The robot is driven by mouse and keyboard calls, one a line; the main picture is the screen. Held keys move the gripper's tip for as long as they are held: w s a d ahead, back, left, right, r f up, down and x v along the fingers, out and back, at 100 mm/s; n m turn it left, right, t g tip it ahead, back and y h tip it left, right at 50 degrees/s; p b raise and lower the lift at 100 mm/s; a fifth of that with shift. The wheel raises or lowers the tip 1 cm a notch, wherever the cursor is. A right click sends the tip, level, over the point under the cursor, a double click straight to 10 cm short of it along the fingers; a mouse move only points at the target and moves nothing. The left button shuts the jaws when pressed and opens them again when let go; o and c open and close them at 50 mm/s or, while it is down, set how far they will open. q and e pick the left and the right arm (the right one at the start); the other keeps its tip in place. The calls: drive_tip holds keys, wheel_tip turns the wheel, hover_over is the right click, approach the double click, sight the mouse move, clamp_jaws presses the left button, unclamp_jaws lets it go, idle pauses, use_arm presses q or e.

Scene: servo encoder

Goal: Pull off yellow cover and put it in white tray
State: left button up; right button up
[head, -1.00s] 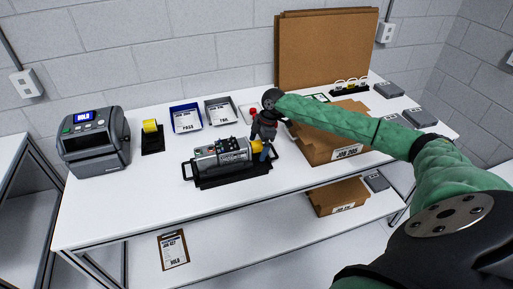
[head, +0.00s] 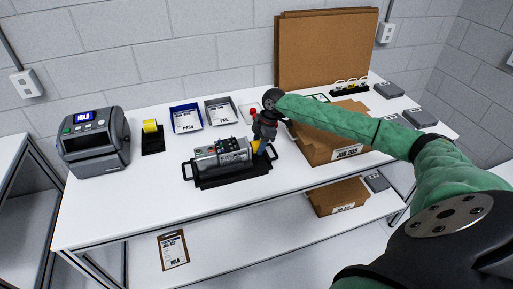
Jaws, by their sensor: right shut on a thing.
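The servo unit (head: 220,155), a grey motor body, lies in a black holder with side handles at the table's middle. The yellow cover (head: 256,146) is small and partly hidden by my right gripper (head: 263,151). My right gripper is shut on it, just right of the motor's dark end. The cover looks apart from the motor body, though the gap is small. A small white tray (head: 243,108) with a red item at its edge stands behind, partly hidden by my right arm. My left gripper is not in view.
A blue-rimmed tray (head: 186,118) and a grey tray (head: 220,110) stand at the back. A yellow roll on a black stand (head: 152,138) and a label printer (head: 93,142) are left. An open cardboard box (head: 325,147) is right of the gripper. The front table strip is clear.

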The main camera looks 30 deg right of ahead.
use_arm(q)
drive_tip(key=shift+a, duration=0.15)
use_arm(e)
drive_tip(key=shift+d, duration=0.15)
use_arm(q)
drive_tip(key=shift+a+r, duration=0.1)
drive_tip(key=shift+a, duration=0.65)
use_arm(e)
drive_tip(key=shift+s+d, duration=0.2)
drive_tip(key=shift+d, duration=0.35)
drive_tip(key=shift+d, duration=0.1)
